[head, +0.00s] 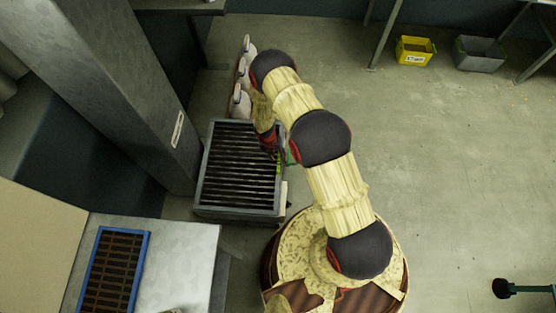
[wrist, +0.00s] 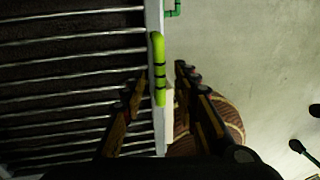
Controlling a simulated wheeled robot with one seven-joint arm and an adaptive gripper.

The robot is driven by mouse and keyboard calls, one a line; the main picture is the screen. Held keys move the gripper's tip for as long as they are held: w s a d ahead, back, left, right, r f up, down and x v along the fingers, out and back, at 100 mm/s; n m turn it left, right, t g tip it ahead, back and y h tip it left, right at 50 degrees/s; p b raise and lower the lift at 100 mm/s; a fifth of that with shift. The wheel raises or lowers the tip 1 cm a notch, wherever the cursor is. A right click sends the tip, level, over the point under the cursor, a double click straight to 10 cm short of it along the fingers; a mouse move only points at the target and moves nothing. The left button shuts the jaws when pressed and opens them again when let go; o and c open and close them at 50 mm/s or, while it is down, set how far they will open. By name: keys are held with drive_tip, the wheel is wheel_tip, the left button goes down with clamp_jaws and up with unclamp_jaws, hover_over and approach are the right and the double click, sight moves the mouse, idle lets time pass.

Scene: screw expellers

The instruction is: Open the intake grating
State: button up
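The intake grating (head: 238,168) is a grey frame with several dark-gapped parallel bars, lying flat on top of a low grey box in the head view. Its bars (wrist: 70,72) fill the left of the wrist view. A yellow-green handle (wrist: 158,55) with dark bands stands on the grating's right edge; part of it shows in the head view (head: 278,167). My gripper (wrist: 159,75) is open, with one finger on each side of the handle. The left finger is over the bars, the right finger beyond the edge. I cannot tell whether either finger touches the handle. In the head view my arm partly hides the gripper.
Several white containers (head: 241,102) stand behind the grating. A grey column (head: 125,75) rises at its left. A bench with a blue-framed rack (head: 114,272) is at the lower left. Yellow (head: 414,51) and grey (head: 480,54) bins stand far right. The floor at right is mostly clear.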

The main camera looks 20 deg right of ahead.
drive_tip(key=shift+d+f, duration=0.1)
drive_tip(key=shift+f, duration=0.65)
drive_tip(key=shift+c, duration=0.3)
clamp_jaws()
